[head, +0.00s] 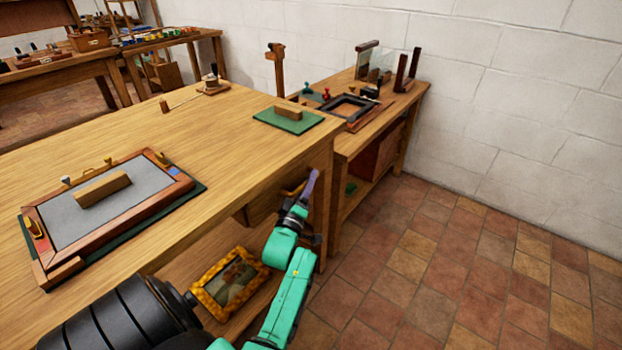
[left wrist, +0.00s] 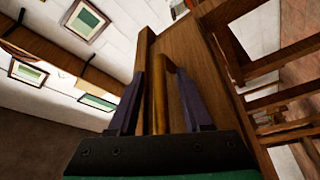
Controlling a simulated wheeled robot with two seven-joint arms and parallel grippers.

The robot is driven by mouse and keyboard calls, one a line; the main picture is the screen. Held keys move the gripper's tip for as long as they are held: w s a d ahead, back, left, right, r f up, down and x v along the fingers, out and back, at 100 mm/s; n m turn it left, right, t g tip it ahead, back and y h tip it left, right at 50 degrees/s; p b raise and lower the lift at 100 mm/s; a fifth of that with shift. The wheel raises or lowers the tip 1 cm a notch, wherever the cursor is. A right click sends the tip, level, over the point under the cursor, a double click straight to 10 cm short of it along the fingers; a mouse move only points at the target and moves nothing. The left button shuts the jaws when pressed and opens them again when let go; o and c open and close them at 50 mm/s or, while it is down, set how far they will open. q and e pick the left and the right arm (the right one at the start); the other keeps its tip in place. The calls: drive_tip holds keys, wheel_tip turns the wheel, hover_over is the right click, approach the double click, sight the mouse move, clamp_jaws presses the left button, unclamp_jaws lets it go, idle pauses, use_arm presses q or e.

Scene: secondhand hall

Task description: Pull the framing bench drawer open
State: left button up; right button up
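The framing bench (head: 225,125) is a long wooden table. Its drawer (head: 260,208) sits under the top near the right end, partly hidden by my arm; no clear gap shows at its front. The drawer's curved wooden handle (head: 292,187) sticks out by my left gripper (head: 308,190). In the left wrist view, the two dark fingers of my left gripper (left wrist: 161,80) stand apart, with the handle (left wrist: 159,105) running between them. A gap shows on the right finger's side; contact on the left is hard to tell. My right gripper is not in view.
A gold-framed picture (head: 230,282) lies on the shelf below. On the bench are a large frame (head: 170,205) and a green mat (head: 275,123) with a wooden block. A second table (head: 345,152) stands behind, by the wall. Tiled floor is free at right.

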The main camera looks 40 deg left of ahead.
use_arm(q)
clamp_jaws()
drive_tip(key=shift+r, duration=0.1)
idle(1.2)
